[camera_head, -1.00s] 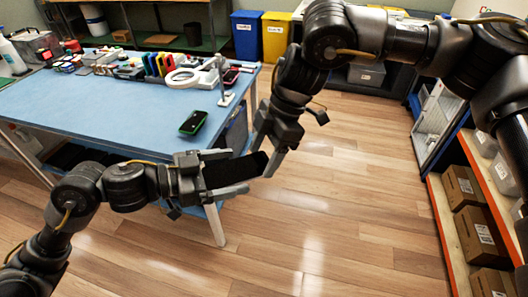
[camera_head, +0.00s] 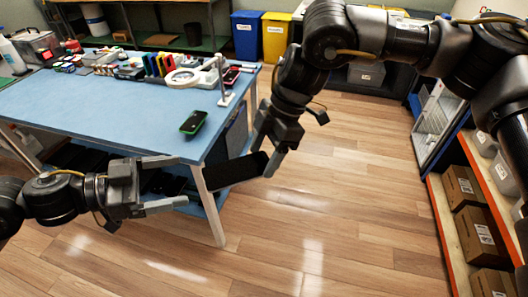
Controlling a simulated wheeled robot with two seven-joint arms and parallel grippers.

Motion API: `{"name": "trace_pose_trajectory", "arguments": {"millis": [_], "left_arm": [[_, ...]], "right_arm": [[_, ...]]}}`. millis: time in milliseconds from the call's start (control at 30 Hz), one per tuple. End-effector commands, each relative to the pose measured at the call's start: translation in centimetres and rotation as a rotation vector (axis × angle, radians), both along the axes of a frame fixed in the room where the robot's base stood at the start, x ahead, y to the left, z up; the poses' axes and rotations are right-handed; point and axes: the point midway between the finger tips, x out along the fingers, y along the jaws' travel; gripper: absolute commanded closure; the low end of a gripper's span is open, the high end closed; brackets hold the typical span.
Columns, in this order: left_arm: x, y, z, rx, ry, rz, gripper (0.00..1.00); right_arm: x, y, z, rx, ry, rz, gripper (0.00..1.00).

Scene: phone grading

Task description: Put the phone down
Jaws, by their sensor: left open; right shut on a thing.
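A black phone (camera_head: 232,171) is held in the air beyond the front right corner of the blue table. My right gripper (camera_head: 268,160) is shut on its right end. My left gripper (camera_head: 178,183) is open and empty to the left of the phone, with a gap between its fingertips and the phone. A second phone with a green edge (camera_head: 193,122) lies on the table, near its right side.
The blue table (camera_head: 110,118) has a wide clear middle. Along its back stand a magnifier lamp (camera_head: 183,77), several coloured upright items (camera_head: 160,65) and small boxes. A shelf with brown cartons (camera_head: 463,185) stands at the right.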

Motion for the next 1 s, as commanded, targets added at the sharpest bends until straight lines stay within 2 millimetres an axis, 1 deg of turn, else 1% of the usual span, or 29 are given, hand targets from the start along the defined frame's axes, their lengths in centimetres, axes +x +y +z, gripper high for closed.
{"name": "trace_pose_trajectory", "arguments": {"millis": [133,200,267,300,333,367,467,500,567,600,667,700,767,800,867,900,967,1000], "left_arm": [[-0.1,0.2,0.1,0.000,0.001,0.000,0.11],[-0.3,0.2,-0.4,-0.002,0.014,-0.001,0.11],[-0.7,-0.3,-1.2,-0.022,0.041,-0.007,0.11],[-1.2,-0.9,-1.8,-0.047,0.068,-0.014,0.11],[-1.1,-1.4,-2.7,-0.077,0.104,-0.009,0.11],[-0.6,-1.5,-3.7,-0.109,0.147,0.007,0.11],[2.2,-1.3,-7.4,-0.222,0.290,0.105,0.11],[3.5,-0.9,-9.1,-0.264,0.342,0.152,0.11],[5.1,-0.4,-12.1,-0.315,0.408,0.228,0.11],[6.1,0.1,-14.2,-0.341,0.446,0.278,0.11],[7.2,0.8,-17.5,-0.367,0.494,0.352,0.11],[7.7,1.3,-19.7,-0.379,0.524,0.401,0.11],[8.2,1.9,-23.1,-0.389,0.564,0.469,0.11],[8.2,2.4,-25.4,-0.391,0.590,0.515,0.11],[8.1,3.0,-28.9,-0.386,0.627,0.581,0.11],[7.9,3.3,-31.2,-0.380,0.651,0.623,0.11],[7.2,3.9,-34.6,-0.364,0.684,0.683,0.11],[6.6,4.1,-36.8,-0.350,0.707,0.721,0.11]], "right_arm": [[0.0,0.0,0.0,0.001,0.000,0.000,0.64],[0.0,0.0,0.0,0.001,0.000,0.000,0.64],[0.0,0.0,0.0,0.001,0.000,0.000,0.64],[0.0,0.0,0.0,0.001,0.000,0.000,0.64],[0.0,0.0,0.0,0.001,0.000,0.000,0.64],[0.0,0.0,0.0,0.001,0.000,0.000,0.64],[0.0,0.0,0.0,0.001,0.000,0.000,0.64],[0.0,0.0,0.0,0.001,0.000,0.000,0.64],[0.0,0.0,0.0,0.001,0.000,0.000,0.64],[0.0,0.0,0.0,0.001,0.000,0.000,0.64],[0.0,0.0,0.0,0.001,0.000,0.000,0.64],[0.0,0.0,0.0,0.001,0.000,0.000,0.64],[0.0,0.0,0.0,0.001,0.000,0.000,0.64],[0.0,0.0,0.0,0.001,0.000,0.000,0.64],[0.0,0.0,0.0,0.001,0.000,0.000,0.64],[0.0,0.0,0.0,0.001,0.000,0.000,0.64],[0.0,0.0,0.0,0.001,0.000,0.000,0.64],[0.0,0.0,0.0,0.001,0.000,0.000,0.64]]}}
